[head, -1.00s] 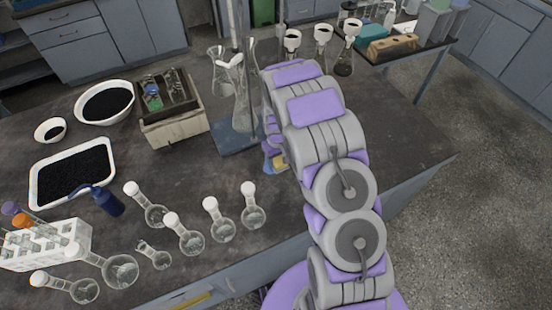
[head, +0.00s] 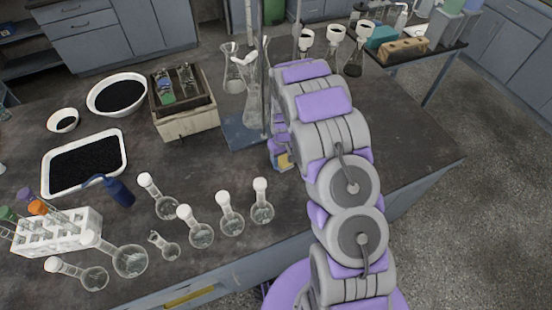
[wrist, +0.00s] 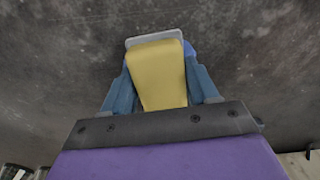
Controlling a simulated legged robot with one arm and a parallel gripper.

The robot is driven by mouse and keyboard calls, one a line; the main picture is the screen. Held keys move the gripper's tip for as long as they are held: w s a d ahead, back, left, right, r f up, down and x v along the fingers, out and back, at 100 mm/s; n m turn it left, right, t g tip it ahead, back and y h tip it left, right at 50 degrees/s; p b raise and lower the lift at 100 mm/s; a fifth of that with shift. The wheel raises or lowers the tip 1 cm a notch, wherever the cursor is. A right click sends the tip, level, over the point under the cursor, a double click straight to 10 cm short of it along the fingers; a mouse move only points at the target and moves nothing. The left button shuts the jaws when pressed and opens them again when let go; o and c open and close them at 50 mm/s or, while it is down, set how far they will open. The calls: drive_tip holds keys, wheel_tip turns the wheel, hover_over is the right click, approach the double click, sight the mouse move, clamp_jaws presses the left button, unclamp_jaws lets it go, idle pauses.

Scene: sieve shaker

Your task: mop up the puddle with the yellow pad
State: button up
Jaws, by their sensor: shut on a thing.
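The yellow pad (wrist: 157,75) is between the two blue fingers of my gripper (wrist: 160,82) in the wrist view, with a pale edge at its far end. My gripper is shut on the pad. In the head view a small bit of the yellow pad (head: 284,161) shows beside my gripper (head: 281,152), low over the dark bench top. My arm hides part of the bench around it. I cannot make out a puddle in either view; whether the pad touches the bench is not clear.
A retort stand on a blue base (head: 238,136) with glassware is just left of my arm. A wooden box (head: 188,124), a white tray of black grains (head: 119,136), a blue bottle (head: 119,192) and several round flasks (head: 201,235) stand left. The bench's right end (head: 410,150) is clear.

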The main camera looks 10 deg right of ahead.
drive_tip(key=shift+d+f, duration=0.1)
drive_tip(key=shift+d, duration=1.15)
drive_tip(key=shift+s+a+p, duration=0.2)
drive_tip(key=shift+a+p, duration=0.2)
drive_tip(key=shift+a, duration=1.95)
drive_tip(key=shift+w+d, duration=0.15)
drive_tip(key=shift+d, duration=0.95)
drive_tip(key=shift+w+d, duration=0.15)
drive_tip(key=shift+d, duration=0.9)
drive_tip(key=shift+s+a+p, duration=0.15)
drive_tip(key=shift+a+p, duration=0.15)
drive_tip(key=shift+a, duration=0.7)
drive_tip(key=shift+s+a+p, duration=0.15)
drive_tip(key=shift+a+p, duration=0.1)
drive_tip(key=shift+a, duration=0.75)
drive_tip(key=shift+w+d+r, duration=0.1)
drive_tip(key=shift+w+d, duration=0.1)
drive_tip(key=shift+d, duration=0.9)
drive_tip(key=shift+w+d+r, duration=0.1)
drive_tip(key=shift+w+d, duration=0.05)
drive_tip(key=shift+d, duration=0.95)
drive_tip(key=shift+a+r, duration=0.15)
drive_tip(key=shift+a, duration=0.3)
